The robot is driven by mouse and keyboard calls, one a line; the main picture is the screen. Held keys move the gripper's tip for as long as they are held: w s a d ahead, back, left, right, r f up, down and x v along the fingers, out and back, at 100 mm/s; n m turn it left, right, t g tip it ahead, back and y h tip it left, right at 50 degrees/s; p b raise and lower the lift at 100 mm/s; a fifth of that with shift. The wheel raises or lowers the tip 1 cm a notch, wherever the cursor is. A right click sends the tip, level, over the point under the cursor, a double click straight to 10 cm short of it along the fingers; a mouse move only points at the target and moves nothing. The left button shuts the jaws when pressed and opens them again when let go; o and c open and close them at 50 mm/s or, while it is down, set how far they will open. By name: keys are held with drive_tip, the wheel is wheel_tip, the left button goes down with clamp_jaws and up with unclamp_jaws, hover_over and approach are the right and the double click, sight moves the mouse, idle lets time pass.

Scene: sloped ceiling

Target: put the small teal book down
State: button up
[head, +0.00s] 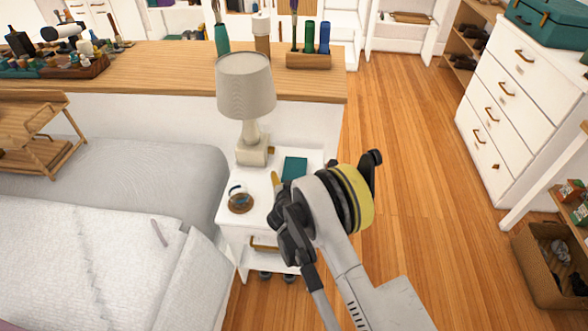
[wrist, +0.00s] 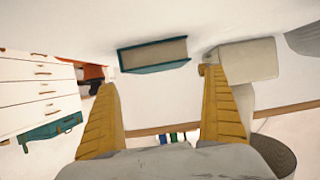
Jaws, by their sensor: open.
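The small teal book (head: 294,168) lies flat on the white nightstand (head: 226,212), right of the lamp base. In the wrist view, which is upside down, the book (wrist: 153,57) shows its teal cover and pale page edge, resting on the white top. My gripper (wrist: 157,79) is open, its two yellow fingers spread wide with the book beyond and between their tips. I see no finger touching the book. In the head view my gripper (head: 277,182) is over the nightstand in front of the book, partly hidden by my wrist.
A table lamp (head: 246,88) stands at the back of the nightstand; its base (wrist: 247,61) is close to one finger in the wrist view. A small round glass item (head: 240,199) sits front left. The bed (head: 85,255) is left; open wooden floor (head: 400,150) is right.

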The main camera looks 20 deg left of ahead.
drive_tip(key=b+v, duration=0.1)
drive_tip(key=v, duration=0.3)
drive_tip(key=shift+s, duration=0.25)
drive_tip(key=shift+s+d+r, duration=0.2)
drive_tip(key=shift+s+r, duration=0.1)
drive_tip(key=shift+s, duration=0.1)
drive_tip(key=w+d+r+m+g+h, duration=0.1)
drive_tip(key=w+d+r, duration=0.1)
drive_tip(key=d+r, duration=0.4)
drive_tip(key=w+d+r+h, duration=0.1)
drive_tip(key=w+d+r, duration=0.25)
drive_tip(key=r, duration=0.35)
drive_tip(key=s+d+r+m+g+h, duration=0.1)
drive_tip(key=s+d+r, duration=0.2)
drive_tip(key=d+r, duration=0.5)
drive_tip(key=s+d+r+g+h, duration=0.1)
drive_tip(key=s+d+r, duration=0.2)
drive_tip(key=d+r, duration=0.5)
drive_tip(key=s+d+r+g, duration=0.2)
drive_tip(key=s+d+r, duration=0.1)
drive_tip(key=s+d, duration=1.1)
drive_tip(key=s, duration=0.4)
drive_tip(key=s+d+f+g, duration=0.1)
drive_tip(key=s+d, duration=0.3)
drive_tip(key=s, duration=0.4)
drive_tip(key=shift+s+f+m+y, duration=0.25)
drive_tip(key=shift+s+m+y, duration=0.1)
drive_tip(key=shift+m+y, duration=0.05)
drive_tip(key=shift+a, duration=0.1)
